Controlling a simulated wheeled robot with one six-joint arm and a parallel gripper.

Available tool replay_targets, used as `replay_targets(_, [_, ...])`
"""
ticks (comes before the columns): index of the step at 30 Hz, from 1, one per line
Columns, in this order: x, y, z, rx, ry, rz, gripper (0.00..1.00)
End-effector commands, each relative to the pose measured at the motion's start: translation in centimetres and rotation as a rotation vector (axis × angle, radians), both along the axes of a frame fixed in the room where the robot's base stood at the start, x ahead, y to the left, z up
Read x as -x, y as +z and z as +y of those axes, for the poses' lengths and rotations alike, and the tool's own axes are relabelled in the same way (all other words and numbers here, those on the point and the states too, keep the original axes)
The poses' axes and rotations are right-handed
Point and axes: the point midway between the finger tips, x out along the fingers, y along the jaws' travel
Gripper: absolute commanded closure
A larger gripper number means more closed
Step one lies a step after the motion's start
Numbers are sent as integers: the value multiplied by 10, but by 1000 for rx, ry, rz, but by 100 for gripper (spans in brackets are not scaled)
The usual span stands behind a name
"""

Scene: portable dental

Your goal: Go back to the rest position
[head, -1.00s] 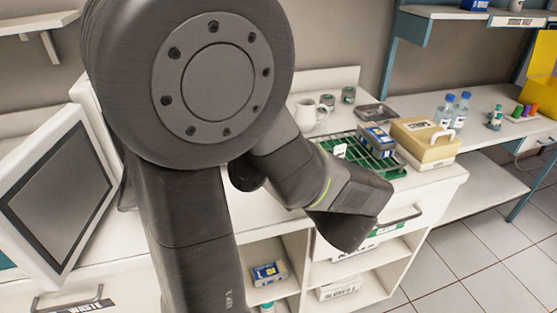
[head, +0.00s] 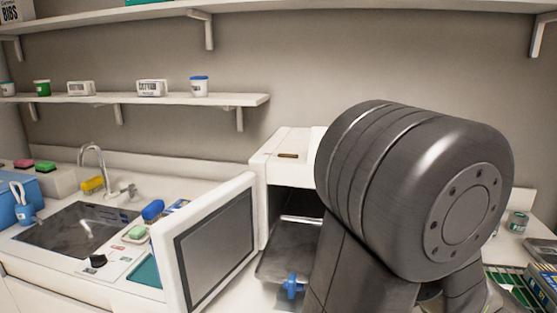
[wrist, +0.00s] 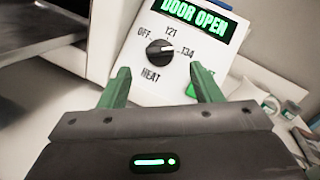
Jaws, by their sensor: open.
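In the wrist view my gripper (wrist: 162,90) shows its two green fingers spread apart, with nothing between them. Beyond the fingers is a white control panel (wrist: 140,62) with a black dial (wrist: 160,52). The dial is marked OFF, 121, 134 and HEAT, and a green display above it reads DOOR OPEN. I cannot tell the exact gap between the fingers and the panel. In the head view my arm (head: 400,200) fills the right middle, and the gripper itself is hidden.
A white sterilizer (head: 285,150) stands left of my arm with its door (head: 215,245) swung open and a metal tray (head: 285,260) at its opening. A sink (head: 75,230) is at left. Wall shelves (head: 130,98) hold small containers. A green rack (head: 510,285) is at lower right.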

Motion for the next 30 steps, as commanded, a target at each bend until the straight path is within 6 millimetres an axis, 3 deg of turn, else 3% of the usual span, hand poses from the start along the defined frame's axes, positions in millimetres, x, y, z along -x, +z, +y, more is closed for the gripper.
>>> replay_targets(6, [-34,0,2,0,4,0,42])
replay_targets(12, [-54,0,2,0,1,0,42])
replay_targets(30, [-57,-1,2,1,-1,0,42])
